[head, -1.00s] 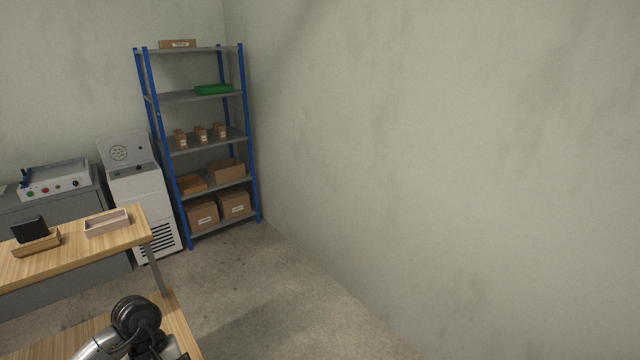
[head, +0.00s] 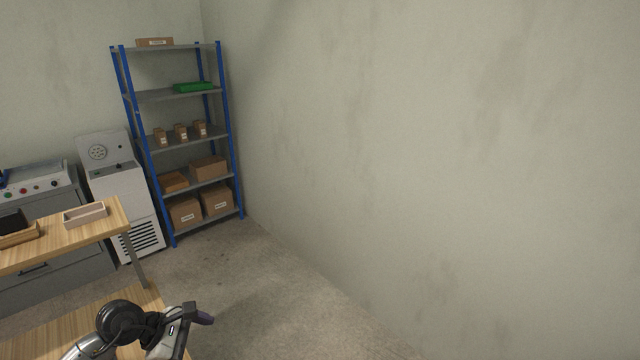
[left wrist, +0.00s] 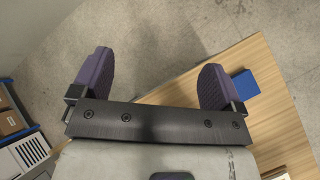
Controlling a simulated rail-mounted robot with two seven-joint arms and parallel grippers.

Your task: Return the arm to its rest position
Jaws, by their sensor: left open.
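My left arm comes in at the bottom left of the head view. My right gripper is in neither view.
A small blue block (left wrist: 244,84) lies near the table edge by the right finger. A wooden bench (head: 70,245) holds a shallow tray (head: 86,214). A blue-post shelf (head: 228,150) with boxes stands in the corner. The floor (head: 250,290) to the right is clear.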

